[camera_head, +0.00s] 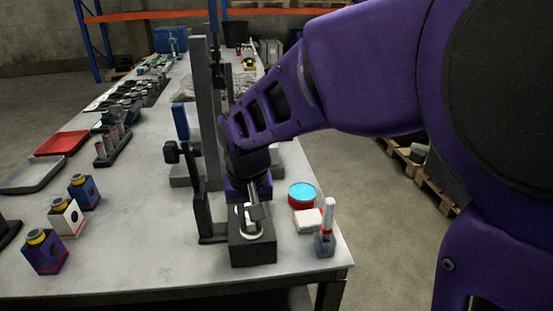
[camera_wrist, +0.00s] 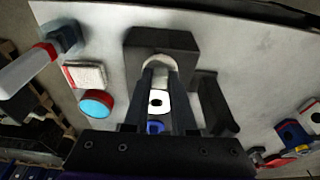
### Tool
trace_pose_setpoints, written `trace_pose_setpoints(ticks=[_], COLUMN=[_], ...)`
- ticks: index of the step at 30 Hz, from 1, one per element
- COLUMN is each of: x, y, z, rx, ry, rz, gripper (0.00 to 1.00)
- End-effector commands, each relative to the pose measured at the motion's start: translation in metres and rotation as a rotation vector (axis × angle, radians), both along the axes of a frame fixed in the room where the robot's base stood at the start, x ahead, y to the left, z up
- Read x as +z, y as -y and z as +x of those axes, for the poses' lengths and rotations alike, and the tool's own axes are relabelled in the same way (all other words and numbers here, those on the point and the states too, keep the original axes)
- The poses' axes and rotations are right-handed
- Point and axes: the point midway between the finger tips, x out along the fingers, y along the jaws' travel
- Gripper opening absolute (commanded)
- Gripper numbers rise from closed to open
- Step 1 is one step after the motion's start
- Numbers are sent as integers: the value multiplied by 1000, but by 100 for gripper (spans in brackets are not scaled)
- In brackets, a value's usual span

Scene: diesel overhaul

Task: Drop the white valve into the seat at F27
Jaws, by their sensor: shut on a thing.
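My gripper (camera_wrist: 160,80) is shut, its two dark fingers on a white piece (camera_wrist: 158,102) with a dark spot, which I take to be the white valve. In the head view my gripper (camera_head: 254,207) points down over a dark block (camera_head: 252,251) at the near end of the bench. The block also shows in the wrist view (camera_wrist: 180,42). A pale round shape (camera_wrist: 157,63) shows at the block between the fingertips; I cannot tell whether it is the seat or the valve's head. No F27 label is readable. The fingers hide much of the valve.
A dark upright stand (camera_head: 205,215) is close left of the block. To the right are a red tin with a blue top (camera_head: 302,194), a white pad (camera_head: 309,220) and a white-and-red bottle (camera_head: 326,230). Several small boxes (camera_head: 66,217) and trays (camera_head: 62,142) stand left.

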Motion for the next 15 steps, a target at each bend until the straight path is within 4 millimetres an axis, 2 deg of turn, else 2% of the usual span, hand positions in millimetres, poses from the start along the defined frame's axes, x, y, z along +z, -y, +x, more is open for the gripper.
trace_pose_setpoints(ticks=[15], x=[29], y=[0], z=[0], rx=[0], ry=[1], rz=[0], gripper=[0])
